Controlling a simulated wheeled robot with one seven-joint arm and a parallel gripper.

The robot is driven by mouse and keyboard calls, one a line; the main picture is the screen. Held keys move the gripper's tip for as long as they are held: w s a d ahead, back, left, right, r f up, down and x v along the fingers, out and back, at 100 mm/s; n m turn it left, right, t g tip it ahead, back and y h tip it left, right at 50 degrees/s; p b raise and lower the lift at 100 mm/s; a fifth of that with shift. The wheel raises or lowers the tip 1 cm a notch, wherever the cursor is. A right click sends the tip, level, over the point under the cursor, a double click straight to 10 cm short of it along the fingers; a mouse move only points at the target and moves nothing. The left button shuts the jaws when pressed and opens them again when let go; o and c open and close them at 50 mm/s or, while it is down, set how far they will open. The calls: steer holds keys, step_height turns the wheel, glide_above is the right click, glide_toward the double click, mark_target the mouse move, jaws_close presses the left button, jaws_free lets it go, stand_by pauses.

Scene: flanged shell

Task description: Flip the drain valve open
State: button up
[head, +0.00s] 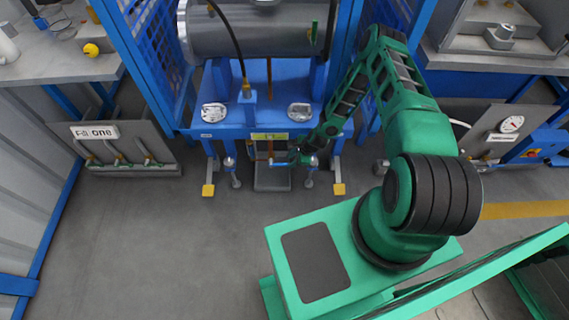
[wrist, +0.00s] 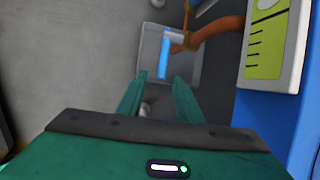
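The drain valve is on a copper pipe (head: 270,149) under the blue stand, with a short blue lever handle. In the wrist view the blue lever (wrist: 163,58) extends from the copper-coloured valve pipe (wrist: 205,34) toward my fingers. My gripper (head: 297,157) is beside the valve, on its right in the head view. In the wrist view my gripper (wrist: 157,80) is open, its two green fingers apart. The lever's near end lines up with the gap between the fingertips; I cannot tell whether it touches either one. My gripper partly hides the valve in the head view.
A grey drain pan (head: 272,184) sits on the floor below the valve. A yellow-green label (head: 269,136) is on the blue stand (head: 240,122) close above; it fills the wrist view's right side. Stand feet (head: 208,190) flank the pan. Open floor lies in front.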

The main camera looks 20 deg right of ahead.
mark_target(283, 164)
steer(key=f, duration=0.1)
steer(key=w+a+f, duration=0.2)
steer(key=shift+a+f, duration=0.2)
steer(key=shift+f, duration=0.15)
steer(key=shift+w+f, duration=0.15)
steer(key=shift+f, duration=0.3)
jaws_close()
